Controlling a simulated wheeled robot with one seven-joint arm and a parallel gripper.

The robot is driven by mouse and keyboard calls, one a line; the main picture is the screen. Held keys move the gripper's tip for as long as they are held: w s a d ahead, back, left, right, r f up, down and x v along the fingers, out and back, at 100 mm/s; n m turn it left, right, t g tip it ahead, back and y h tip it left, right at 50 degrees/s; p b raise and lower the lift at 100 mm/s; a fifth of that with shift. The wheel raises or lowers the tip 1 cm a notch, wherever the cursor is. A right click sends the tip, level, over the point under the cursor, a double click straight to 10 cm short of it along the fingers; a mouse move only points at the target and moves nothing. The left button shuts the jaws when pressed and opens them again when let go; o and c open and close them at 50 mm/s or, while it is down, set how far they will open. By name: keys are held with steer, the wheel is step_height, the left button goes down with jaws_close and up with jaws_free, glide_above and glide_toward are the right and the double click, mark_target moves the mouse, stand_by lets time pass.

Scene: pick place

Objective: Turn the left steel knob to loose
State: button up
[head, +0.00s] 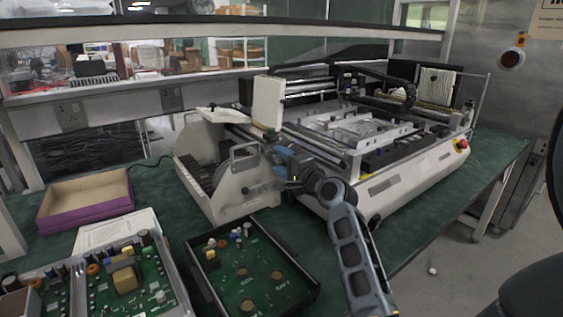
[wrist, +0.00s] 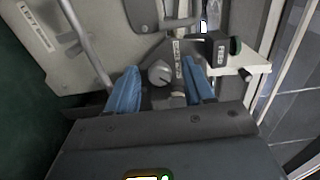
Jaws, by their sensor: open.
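In the wrist view, a round steel knob (wrist: 159,73) sits on the pale side panel of the machine, between and a little beyond the two blue fingers of my gripper (wrist: 162,78). The fingers are open and spread on either side of the knob; I see no clear contact. A narrow printed label (wrist: 177,58) is just right of the knob. In the head view, my gripper (head: 285,160) is at the front left side of the bench machine (head: 390,180), and the arm hides most of the knob area there.
A black block with a green-ended knob (wrist: 220,47) is right of the gripper. A bent metal handle (wrist: 88,45) stands on the left. Open trays of circuit boards (head: 250,270) and a purple-sided box (head: 85,200) lie on the green bench. A red button (head: 461,145) is on the machine's right.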

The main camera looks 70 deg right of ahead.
jaws_close()
steer(key=shift+f+n+b, duration=0.2)
steer(key=shift+n+b, duration=0.55)
steer(key=shift+n, duration=0.05)
steer(key=shift+r+n, duration=0.1)
steer(key=shift+n, duration=0.6)
jaws_free()
steer(key=shift+r, duration=0.1)
steer(key=shift+s, duration=0.1)
steer(key=b+v, duration=0.1)
steer(key=v, duration=0.6)
steer(key=shift+s+a, duration=0.25)
steer(key=shift+s, duration=0.05)
